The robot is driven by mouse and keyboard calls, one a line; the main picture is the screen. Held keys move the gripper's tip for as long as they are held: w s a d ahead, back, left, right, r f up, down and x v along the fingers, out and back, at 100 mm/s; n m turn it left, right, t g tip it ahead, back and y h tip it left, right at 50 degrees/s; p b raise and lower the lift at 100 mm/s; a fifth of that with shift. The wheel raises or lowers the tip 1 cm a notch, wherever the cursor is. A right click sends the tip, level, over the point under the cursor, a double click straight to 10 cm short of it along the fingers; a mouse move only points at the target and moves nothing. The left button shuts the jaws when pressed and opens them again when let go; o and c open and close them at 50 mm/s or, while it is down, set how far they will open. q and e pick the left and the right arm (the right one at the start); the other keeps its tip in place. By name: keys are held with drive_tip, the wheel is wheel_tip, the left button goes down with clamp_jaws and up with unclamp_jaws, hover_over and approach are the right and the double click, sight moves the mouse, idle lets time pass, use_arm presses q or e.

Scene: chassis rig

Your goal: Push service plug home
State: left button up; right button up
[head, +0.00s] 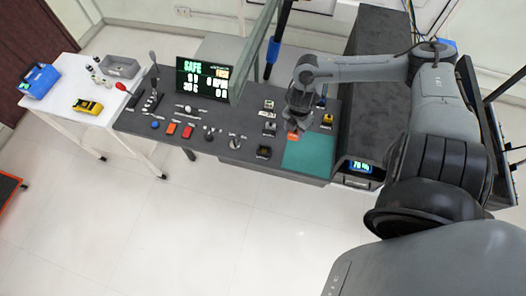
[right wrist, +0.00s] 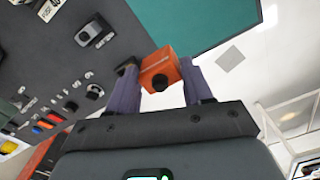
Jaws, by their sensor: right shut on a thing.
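The orange service plug (head: 293,135) is in my right gripper (head: 292,127), above the left edge of the teal mat on the console. In the right wrist view the orange block (right wrist: 158,64) with a round black knob sits between the two fingertips (right wrist: 160,82), which are shut on it. A square black socket-like fixture (head: 264,152) lies on the grey panel just left of the mat, apart from the plug. Whether that is the plug's socket I cannot tell. My left gripper is not in view.
The teal mat (head: 308,160) is bare. Small fixtures (head: 269,115) line the panel behind and left of the gripper, and a yellow-topped one (head: 327,120) is to the right. A display (head: 203,80) reads SAFE. A clear upright panel (head: 256,50) stands behind.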

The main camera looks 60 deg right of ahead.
drive_tip(key=shift+s+f, duration=0.3)
drive_tip(key=shift+f, duration=0.05)
drive_tip(key=shift+w+a+f+b, duration=0.15)
drive_tip(key=shift+w+f+b, duration=0.2)
drive_tip(key=shift+w+b, duration=0.1)
drive_tip(key=w+a+f, duration=0.1)
drive_tip(key=w+f, duration=0.1)
drive_tip(key=w, duration=0.1)
drive_tip(key=w+a+f, duration=0.2)
drive_tip(key=w, duration=0.1)
drive_tip(key=w+a+f+b, duration=0.1)
drive_tip(key=w+a+f, duration=0.1)
drive_tip(key=w, duration=0.1)
drive_tip(key=shift+w+f, duration=0.1)
drive_tip(key=shift+w, duration=0.05)
wheel_tip(320, 180, down, 4)
drive_tip(key=shift+r+b, duration=0.1)
drive_tip(key=shift+b, duration=1)
drive_tip(key=o, duration=1)
drive_tip(key=shift+f, duration=0.2)
drive_tip(key=shift+o, duration=0.2)
drive_tip(key=shift+r, duration=0.1)
